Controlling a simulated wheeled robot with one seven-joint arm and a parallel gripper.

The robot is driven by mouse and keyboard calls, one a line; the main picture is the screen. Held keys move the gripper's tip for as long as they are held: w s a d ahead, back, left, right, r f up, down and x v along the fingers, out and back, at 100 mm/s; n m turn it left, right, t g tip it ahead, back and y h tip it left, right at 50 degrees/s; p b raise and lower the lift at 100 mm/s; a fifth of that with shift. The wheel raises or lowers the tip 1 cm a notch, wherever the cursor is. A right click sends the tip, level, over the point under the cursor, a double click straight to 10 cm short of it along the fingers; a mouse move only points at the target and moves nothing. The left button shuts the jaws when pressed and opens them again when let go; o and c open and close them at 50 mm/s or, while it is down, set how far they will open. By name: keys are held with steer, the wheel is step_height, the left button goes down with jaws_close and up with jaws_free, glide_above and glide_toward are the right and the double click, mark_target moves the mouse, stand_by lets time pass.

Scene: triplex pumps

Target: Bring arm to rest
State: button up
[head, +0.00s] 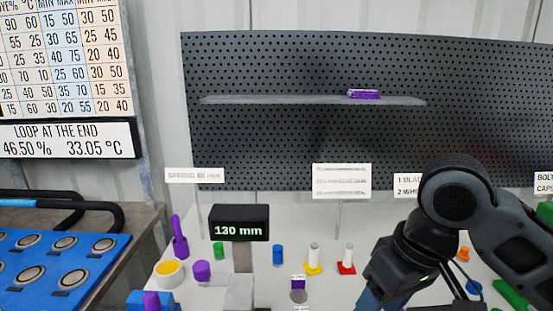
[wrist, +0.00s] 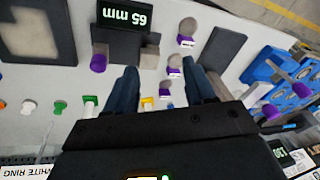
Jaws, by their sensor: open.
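My arm (head: 455,200) reaches in from the right in the head view and bends down over the table. My gripper (wrist: 160,75) is open, its two dark blue fingers apart and pointing away from the wrist. Nothing is held between them. In the head view only a blue part of the gripper shows at the bottom edge, and its fingertips are out of frame. Below the fingers in the wrist view is the white table (wrist: 85,80) with small parts.
A dark pegboard (head: 300,65) with a shelf (head: 280,100) holding a purple block (head: 364,94) rises behind.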

steer(key=a+r+m+t+y, duration=0.2)
steer(key=a+m+t+y, duration=0.5)
steer(key=a, duration=1)
steer(key=s+d+f+m+t+h, duration=0.25)
steer(key=s+d+f, duration=0.25)
steer(key=s, duration=0.3)
steer(key=s+d+f+m+t+h, duration=0.1)
steer(key=s+d+f+t+h, duration=0.4)
steer(key=s, duration=0.3)
steer(key=s+d+r+n+h, duration=0.1)
steer(key=s+d+n, duration=0.1)
steer(key=s+d, duration=0.4)
steer(key=s+d+n+h, duration=0.1)
steer(key=s+d+n, duration=0.2)
steer(key=s+d, duration=0.4)
steer(key=s, duration=0.5)
steer(key=shift+s+r+g, duration=0.15)
steer(key=shift+r+g, duration=0.2)
